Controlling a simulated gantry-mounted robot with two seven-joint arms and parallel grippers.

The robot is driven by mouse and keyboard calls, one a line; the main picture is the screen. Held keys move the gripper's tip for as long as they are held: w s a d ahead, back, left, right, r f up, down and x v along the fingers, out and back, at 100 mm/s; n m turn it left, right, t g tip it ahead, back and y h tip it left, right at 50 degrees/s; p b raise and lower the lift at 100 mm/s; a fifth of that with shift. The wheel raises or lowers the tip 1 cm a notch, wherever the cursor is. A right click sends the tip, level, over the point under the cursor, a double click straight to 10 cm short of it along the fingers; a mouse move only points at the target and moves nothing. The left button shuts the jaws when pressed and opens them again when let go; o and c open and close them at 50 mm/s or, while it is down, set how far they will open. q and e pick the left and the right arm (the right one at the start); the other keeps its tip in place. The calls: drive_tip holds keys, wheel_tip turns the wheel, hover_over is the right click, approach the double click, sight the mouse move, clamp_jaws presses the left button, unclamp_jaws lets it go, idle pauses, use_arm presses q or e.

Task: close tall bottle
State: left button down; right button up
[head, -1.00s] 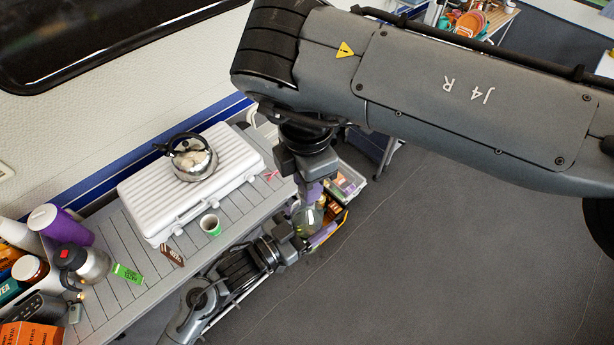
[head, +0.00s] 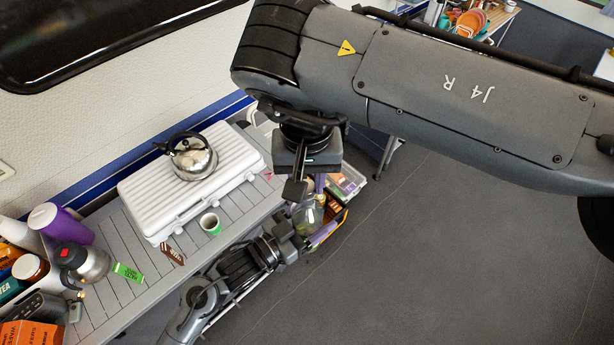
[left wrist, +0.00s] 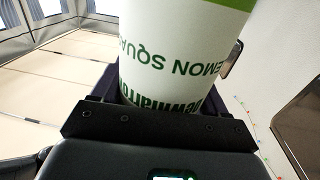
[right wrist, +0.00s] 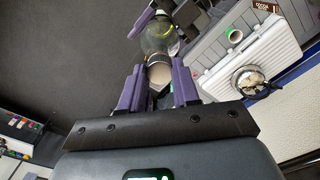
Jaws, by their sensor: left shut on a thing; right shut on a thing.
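The tall bottle (head: 307,216) is clear with greenish contents, and stands off the table's front edge. In the left wrist view its white label with green lettering (left wrist: 180,60) fills the middle. My left gripper (head: 309,228) is shut around the bottle's body. My right gripper (right wrist: 157,88) is above the bottle, its purple fingers either side of a pale round top (right wrist: 158,74), which looks like the cap; it is shut on this. In the head view my right wrist partly hides the bottle's top. I cannot tell whether the cap is seated on the neck.
The slatted table (head: 130,285) carries a white ribbed case (head: 150,205) with a kettle (head: 194,160) on it, and a green-white mug (head: 210,224). A flask (head: 92,264) and packets crowd the left end. A filled crate (head: 350,186) lies behind the bottle. The floor at right is clear.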

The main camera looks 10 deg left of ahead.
idle(0.3)
drive_tip(key=o, duration=1)
drive_tip(key=shift+r, duration=2.3)
drive_tip(key=shift+c, duration=0.4)
